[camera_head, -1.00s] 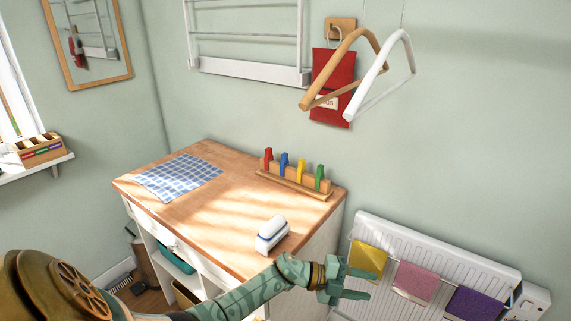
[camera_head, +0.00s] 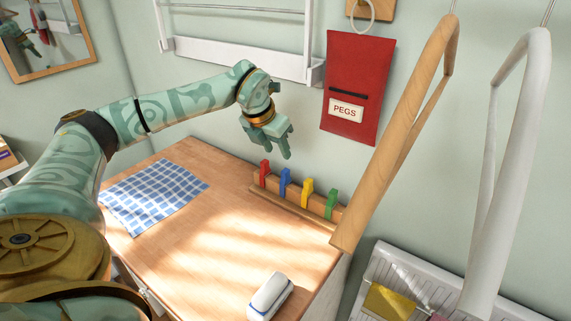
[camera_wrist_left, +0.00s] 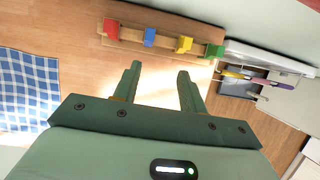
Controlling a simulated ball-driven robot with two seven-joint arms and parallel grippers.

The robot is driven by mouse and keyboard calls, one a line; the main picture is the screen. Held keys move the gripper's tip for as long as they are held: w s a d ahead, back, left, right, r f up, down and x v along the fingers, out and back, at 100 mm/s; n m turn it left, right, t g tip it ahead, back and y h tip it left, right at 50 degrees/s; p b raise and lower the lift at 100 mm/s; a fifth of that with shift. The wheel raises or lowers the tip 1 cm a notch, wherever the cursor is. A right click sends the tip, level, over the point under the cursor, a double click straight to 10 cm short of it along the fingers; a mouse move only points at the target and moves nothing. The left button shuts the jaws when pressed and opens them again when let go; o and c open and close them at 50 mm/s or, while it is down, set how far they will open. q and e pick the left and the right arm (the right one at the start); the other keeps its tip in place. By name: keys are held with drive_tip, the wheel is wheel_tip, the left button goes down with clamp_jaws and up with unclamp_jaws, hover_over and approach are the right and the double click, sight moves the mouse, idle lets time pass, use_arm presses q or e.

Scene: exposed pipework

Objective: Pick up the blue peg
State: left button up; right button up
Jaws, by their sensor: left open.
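The blue peg (camera_head: 285,181) stands clipped upright on a wooden rail at the back of the wooden worktop, between a red peg (camera_head: 264,173) and a yellow peg (camera_head: 307,192). A green peg (camera_head: 332,204) is at the right end. The blue peg also shows in the left wrist view (camera_wrist_left: 150,37), ahead of my fingertips. My left gripper (camera_head: 284,147) hangs above the rail, fingers pointing down, open and empty, apart from the pegs. It also shows in the left wrist view (camera_wrist_left: 160,72). My right gripper is not in view.
A wooden hanger (camera_head: 400,140) and a white hanger (camera_head: 510,170) hang close on the right. A red pegs bag (camera_head: 355,85) hangs on the wall behind. A blue checked cloth (camera_head: 152,196) and a white iron-like object (camera_head: 270,296) lie on the worktop (camera_head: 215,245), whose middle is clear.

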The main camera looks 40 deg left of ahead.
use_arm(q)
drive_tip(key=a, duration=0.2)
drive_tip(key=b, duration=0.1)
approach(284, 172)
drive_tip(key=f, duration=0.2)
drive_tip(key=b+x, duration=0.1)
drive_tip(key=x, duration=0.3)
drive_tip(key=shift+w+d+f, duration=0.1)
drive_tip(key=shift+w+f, duration=0.3)
drive_tip(key=shift+f, duration=0.25)
drive_tip(key=x, duration=0.2)
drive_tip(key=b+x, duration=0.1)
drive_tip(key=x, duration=0.1)
drive_tip(key=shift+w+a+f, duration=0.2)
drive_tip(key=shift+w, duration=0.2)
drive_tip(key=shift+c, duration=0.6)
clamp_jaws()
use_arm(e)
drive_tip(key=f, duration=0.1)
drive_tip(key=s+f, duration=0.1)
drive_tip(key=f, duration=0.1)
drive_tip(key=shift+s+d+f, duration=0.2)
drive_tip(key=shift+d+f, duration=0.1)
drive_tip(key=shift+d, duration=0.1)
